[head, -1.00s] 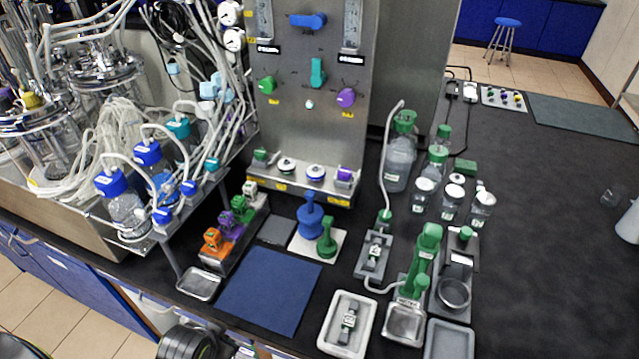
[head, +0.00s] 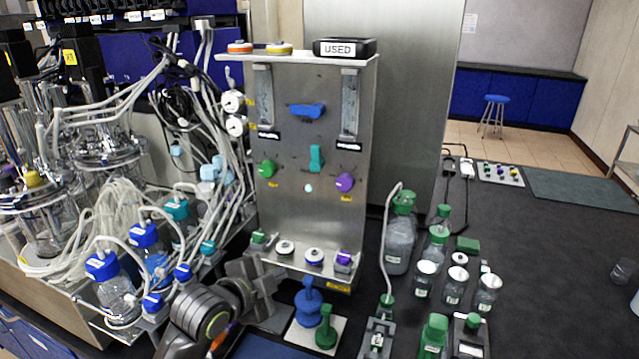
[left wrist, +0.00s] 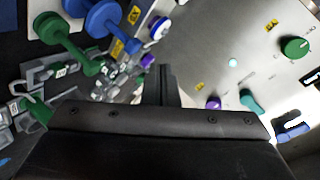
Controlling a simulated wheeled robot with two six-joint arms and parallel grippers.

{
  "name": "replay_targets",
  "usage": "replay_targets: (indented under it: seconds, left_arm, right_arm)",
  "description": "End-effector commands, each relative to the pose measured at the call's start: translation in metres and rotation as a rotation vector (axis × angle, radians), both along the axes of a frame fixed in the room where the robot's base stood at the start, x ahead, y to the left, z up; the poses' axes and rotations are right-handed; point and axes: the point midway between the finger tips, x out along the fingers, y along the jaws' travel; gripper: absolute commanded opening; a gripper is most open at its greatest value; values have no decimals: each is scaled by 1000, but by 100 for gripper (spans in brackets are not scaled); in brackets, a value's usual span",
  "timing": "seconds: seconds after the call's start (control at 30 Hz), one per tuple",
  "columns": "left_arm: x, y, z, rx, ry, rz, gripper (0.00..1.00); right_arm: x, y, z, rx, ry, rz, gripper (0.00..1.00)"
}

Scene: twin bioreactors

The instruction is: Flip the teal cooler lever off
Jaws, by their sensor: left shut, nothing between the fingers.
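The teal cooler lever (head: 316,158) is mounted in the middle of the upright steel panel (head: 290,215). In the head view its handle stands upright, between a green knob (head: 267,168) and a purple knob (head: 344,182) and below a blue lever (head: 308,110). The teal lever also shows in the left wrist view (left wrist: 250,102), right of the fingers. My left gripper (head: 266,278) is low in front of the panel's bottom shelf, well below the lever and apart from it. In the left wrist view its fingers (left wrist: 162,75) are together and empty. My right gripper is out of view.
The panel's lower shelf holds small capped items, including a purple one (head: 343,258). Blue and green plunger-like tools (head: 308,300) stand just right of my left gripper. Tubing and blue-capped bottles (head: 115,285) crowd the left. The space before the panel's upper face is clear.

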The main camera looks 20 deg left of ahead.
Motion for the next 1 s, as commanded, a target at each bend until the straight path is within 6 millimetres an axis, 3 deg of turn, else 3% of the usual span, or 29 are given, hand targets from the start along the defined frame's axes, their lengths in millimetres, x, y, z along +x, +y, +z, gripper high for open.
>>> replay_targets:
  seconds: [0.03, 0.2, 0.4, 0.6, 1.0]
  left_arm:
    - [15, -5, 24, 47, -71, -46, 0]
    - [49, -20, 95, 208, -283, -176, 0]
    - [69, -33, 159, 352, -470, -259, 0]
    - [74, -38, 184, 413, -547, -285, 0]
    - [75, -39, 186, 416, -551, -287, 0]
  right_arm:
    - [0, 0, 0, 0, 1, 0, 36]
    - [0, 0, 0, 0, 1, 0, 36]
    - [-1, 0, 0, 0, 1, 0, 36]
    - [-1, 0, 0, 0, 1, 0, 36]
    - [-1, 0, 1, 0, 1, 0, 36]
